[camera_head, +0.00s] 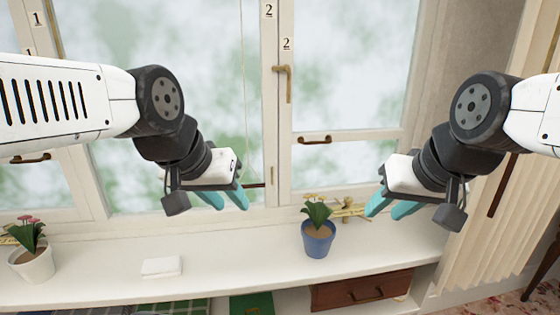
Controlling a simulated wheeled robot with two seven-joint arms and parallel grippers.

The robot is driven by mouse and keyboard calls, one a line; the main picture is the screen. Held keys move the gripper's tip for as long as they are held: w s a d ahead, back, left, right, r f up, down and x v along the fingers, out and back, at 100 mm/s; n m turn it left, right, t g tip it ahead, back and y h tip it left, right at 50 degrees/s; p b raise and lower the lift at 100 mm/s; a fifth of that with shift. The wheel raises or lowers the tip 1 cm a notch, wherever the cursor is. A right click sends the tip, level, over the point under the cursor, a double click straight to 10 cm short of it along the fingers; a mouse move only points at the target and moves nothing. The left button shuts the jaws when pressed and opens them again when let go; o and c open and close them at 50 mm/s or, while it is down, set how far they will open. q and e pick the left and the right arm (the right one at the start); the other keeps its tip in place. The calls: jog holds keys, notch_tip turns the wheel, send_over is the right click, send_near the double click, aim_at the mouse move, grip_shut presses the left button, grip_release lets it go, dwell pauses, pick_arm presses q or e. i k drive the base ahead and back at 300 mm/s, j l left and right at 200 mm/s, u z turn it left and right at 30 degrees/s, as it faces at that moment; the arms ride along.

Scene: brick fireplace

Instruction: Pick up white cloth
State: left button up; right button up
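A small white folded cloth (161,267) lies flat on the white windowsill shelf (215,278), left of centre. My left gripper (228,202) is above and to the right of the cloth, apart from it. Its two teal fingers are spread with nothing between them. My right gripper (389,211) is further right, in front of the window and well away from the cloth. Its teal fingers are also apart and empty. Nothing covers the cloth.
A blue pot with a yellow-flowered plant (318,243) stands on the shelf between the grippers. A white pot with pink flowers (31,262) stands at the left. A brass-coloured object (350,211) is behind the blue pot. A window (340,70) rises behind; a wooden drawer (360,290) is below.

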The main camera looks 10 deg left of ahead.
aim_at(172, 266)
jog(key=i+j+u, duration=0.1)
jog(key=i+u, duration=0.4)
jog(key=u, duration=1.25)
